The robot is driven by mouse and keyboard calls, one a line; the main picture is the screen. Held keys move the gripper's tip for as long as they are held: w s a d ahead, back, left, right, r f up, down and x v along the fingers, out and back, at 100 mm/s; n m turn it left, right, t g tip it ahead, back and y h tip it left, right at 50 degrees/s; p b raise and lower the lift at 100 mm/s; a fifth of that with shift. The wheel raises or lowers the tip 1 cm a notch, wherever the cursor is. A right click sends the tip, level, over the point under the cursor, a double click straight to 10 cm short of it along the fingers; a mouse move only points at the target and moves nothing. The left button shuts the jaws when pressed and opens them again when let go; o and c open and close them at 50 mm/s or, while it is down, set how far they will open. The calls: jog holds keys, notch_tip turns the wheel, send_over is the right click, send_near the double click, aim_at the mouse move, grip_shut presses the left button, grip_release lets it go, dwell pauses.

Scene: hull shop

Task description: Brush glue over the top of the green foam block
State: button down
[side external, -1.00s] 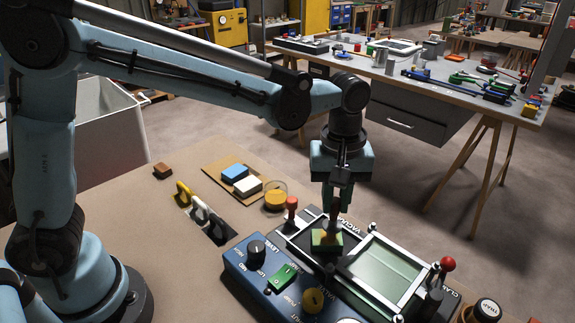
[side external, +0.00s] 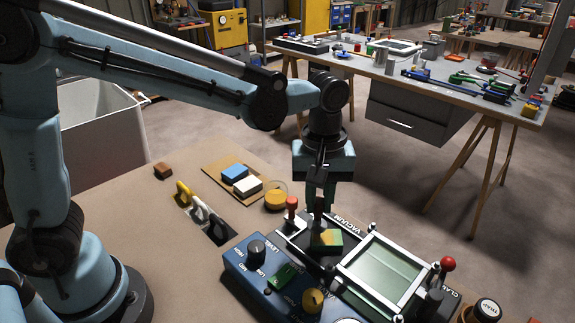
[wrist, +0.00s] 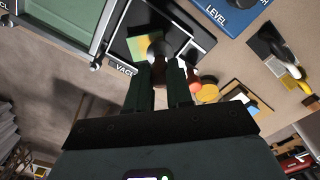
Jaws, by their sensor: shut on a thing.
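The green foam block (side external: 320,240) sits on the dark left bed of the blue vacuum machine, with a yellow area over part of its top. It also shows in the wrist view (wrist: 136,42), partly hidden by the brush. My gripper (side external: 318,190) is above and slightly left of the block. It is shut on a brush (side external: 318,207) with a reddish handle, held pointing down. In the wrist view my gripper (wrist: 164,75) has the brush head (wrist: 158,47) in front of the block. I cannot tell whether the bristles touch it. The amber glue pot (side external: 275,200) stands left of my gripper.
The blue vacuum machine (side external: 240,272) carries knobs, a clear framed panel (side external: 382,270) and red-knobbed levers (side external: 291,203) (side external: 447,263). Blue and white blocks (side external: 235,172) lie on a board. Yellow, white and black-handled tools lie left of the machine. Bare table lies in front.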

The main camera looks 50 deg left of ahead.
jog(key=shift+w+d, duration=0.55)
jog(key=shift+w, duration=0.05)
jog(key=shift+d, duration=0.1)
jog(key=shift+w+d, duration=0.45)
jog(key=shift+w, duration=0.05)
jog(key=shift+w, duration=0.1)
jog(key=shift+w+d, duration=0.4)
jog(key=shift+d, duration=0.1)
jog(key=shift+r, duration=2.95)
